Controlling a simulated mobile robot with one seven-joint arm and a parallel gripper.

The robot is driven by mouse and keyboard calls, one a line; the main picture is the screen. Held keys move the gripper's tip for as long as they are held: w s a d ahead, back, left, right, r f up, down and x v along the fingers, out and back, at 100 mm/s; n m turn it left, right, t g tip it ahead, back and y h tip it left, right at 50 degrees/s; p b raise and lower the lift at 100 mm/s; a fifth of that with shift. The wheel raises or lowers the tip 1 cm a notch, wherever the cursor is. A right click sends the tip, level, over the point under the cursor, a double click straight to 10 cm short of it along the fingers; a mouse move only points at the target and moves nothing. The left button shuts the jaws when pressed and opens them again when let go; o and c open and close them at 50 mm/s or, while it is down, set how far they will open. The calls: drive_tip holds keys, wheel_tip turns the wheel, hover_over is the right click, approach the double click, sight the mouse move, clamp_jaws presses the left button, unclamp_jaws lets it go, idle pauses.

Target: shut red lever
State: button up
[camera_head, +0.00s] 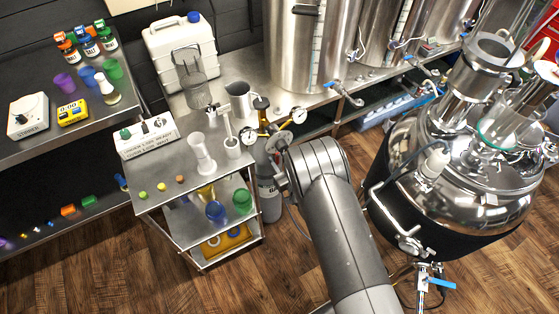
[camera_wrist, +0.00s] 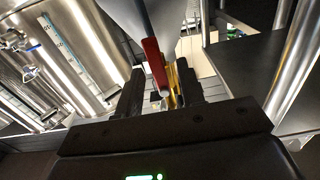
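The red lever (camera_wrist: 153,62) shows in the wrist view as a red grip on a grey arm, beside a brass fitting (camera_wrist: 179,82). My gripper (camera_wrist: 162,70) has its two dark fingers spread, one on each side of the lever and fitting in the picture. A gap shows between the lever and the left finger; whether anything touches the right finger I cannot tell. In the head view my gripper is mostly hidden behind my arm, near a grey gas bottle (camera_head: 269,188) with round gauges (camera_head: 299,116). The lever cannot be made out there.
A large steel kettle (camera_head: 455,185) stands close on the right. Tall steel tanks (camera_head: 292,45) line the back bench. Wooden floor is clear in front.

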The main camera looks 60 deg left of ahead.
clamp_jaws()
idle(0.3)
drive_tip(key=shift+w+n, duration=0.15)
drive_tip(key=shift+n, duration=0.65)
unclamp_jaws()
drive_tip(key=shift+d, duration=0.15)
